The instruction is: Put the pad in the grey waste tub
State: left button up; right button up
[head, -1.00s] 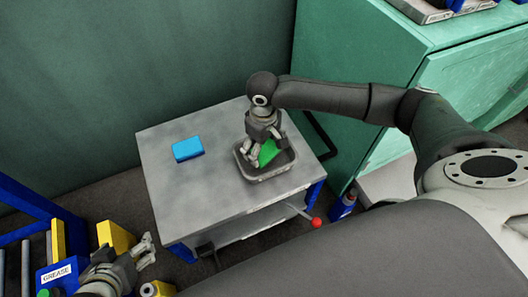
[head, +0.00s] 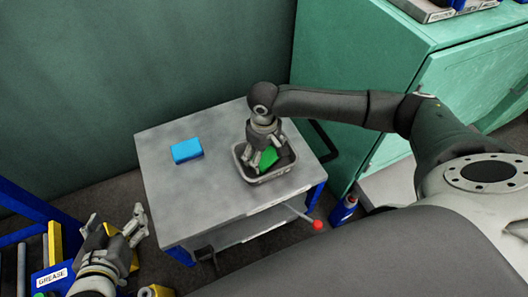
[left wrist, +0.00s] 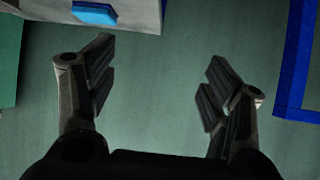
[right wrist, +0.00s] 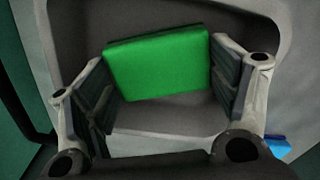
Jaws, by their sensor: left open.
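The green pad (head: 269,157) is inside the grey waste tub (head: 272,178) on the metal table. In the right wrist view the pad (right wrist: 160,65) appears tilted against the tub's far wall. My right gripper (head: 262,158) is down over the tub, its fingers (right wrist: 165,85) spread wide at either side of the pad. I cannot tell whether a finger still touches the pad's edge. My left gripper (head: 112,222) is open and empty, off the table's left front side.
A blue block (head: 187,150) lies on the left of the table (head: 190,200). A red-knobbed lever (head: 317,225) sticks out at the table's front. A green cabinet (head: 470,90) stands at the right, and a blue GREASE box (head: 52,278) at lower left.

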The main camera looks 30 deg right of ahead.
jog(key=o, duration=0.4)
